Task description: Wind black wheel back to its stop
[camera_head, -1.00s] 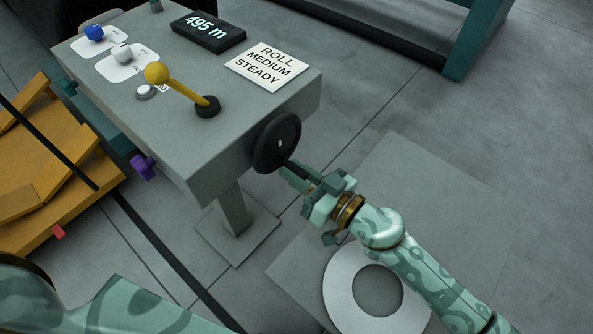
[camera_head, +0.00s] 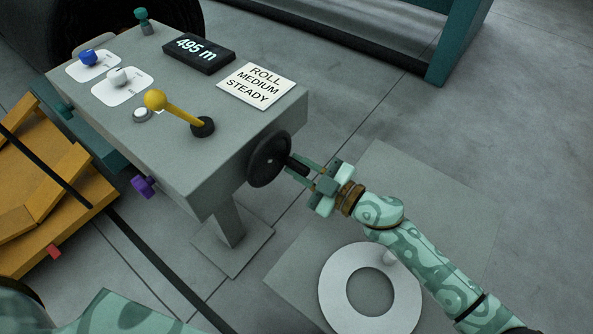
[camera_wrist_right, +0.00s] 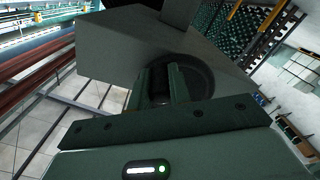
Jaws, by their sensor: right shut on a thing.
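The black wheel (camera_head: 261,168) is mounted on the right end face of the grey console (camera_head: 235,130). A dark handle (camera_head: 297,164) sticks out from it to the right. My right gripper (camera_head: 300,168) is shut on this handle, its green fingers on either side. In the right wrist view, my right gripper (camera_wrist_right: 162,84) holds the dark handle in front of the black wheel (camera_wrist_right: 203,75). The fingers hide part of the wheel there. My left arm shows only at the lower left of the head view, its gripper out of frame.
The console top carries a yellow-knobbed lever (camera_head: 178,110), a blue knob (camera_head: 89,58), a white knob (camera_head: 119,76), a "495 m" display (camera_head: 198,54) and a "ROLL MEDIUM STEADY" card (camera_head: 257,85).

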